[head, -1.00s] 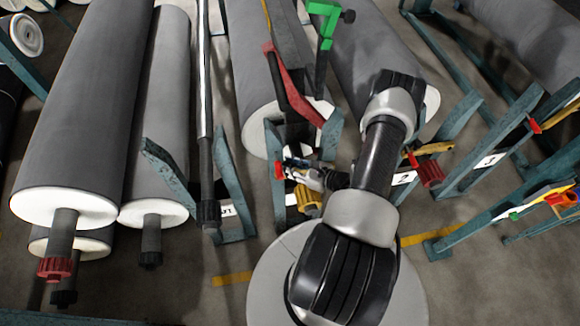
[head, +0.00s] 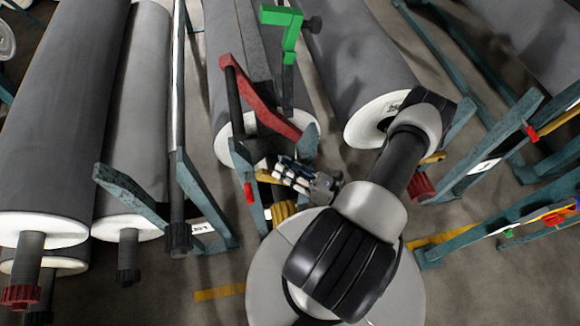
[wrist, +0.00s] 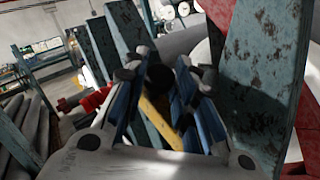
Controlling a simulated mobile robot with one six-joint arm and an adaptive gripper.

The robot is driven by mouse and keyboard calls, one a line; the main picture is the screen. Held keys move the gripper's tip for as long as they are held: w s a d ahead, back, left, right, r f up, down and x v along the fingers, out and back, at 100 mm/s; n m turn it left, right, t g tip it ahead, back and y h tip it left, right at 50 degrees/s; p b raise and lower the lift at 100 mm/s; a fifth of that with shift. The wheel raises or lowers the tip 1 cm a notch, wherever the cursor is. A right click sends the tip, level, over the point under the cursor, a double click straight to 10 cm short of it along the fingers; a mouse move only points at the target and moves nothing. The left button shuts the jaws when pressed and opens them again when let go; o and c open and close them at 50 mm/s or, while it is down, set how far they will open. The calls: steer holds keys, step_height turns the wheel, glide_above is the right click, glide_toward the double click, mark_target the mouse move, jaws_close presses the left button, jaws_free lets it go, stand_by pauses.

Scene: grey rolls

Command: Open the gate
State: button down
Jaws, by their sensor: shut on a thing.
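My gripper (head: 290,175) is at the teal rack frame (head: 243,170) in front of the middle grey roll. Its fingers are closed around a yellow bar (wrist: 158,122), which runs between them in the wrist view. In the head view a yellow end (head: 267,176) sticks out left of the fingers; this looks like the gate's handle. The gate itself is hard to tell from the rack, as my fingers and arm hide part of it. Teal plates stand close by the fingers, the large one on the right (wrist: 262,65) being nearest.
Large grey rolls with white ends (head: 70,100) lie left and behind. A red arm (head: 262,100) and a green bracket (head: 286,45) stand above my gripper. More teal frames (head: 500,165) stand right. Bare floor (head: 150,290) shows at front left.

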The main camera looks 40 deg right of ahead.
steer(key=shift+s+d+r+m+t+b, duration=0.25)
steer(key=shift+s+d+m+t+b, duration=0.15)
steer(key=shift+d+m, duration=0.15)
steer(key=c, duration=1.3)
jaws_free()
steer(key=shift+d, duration=0.1)
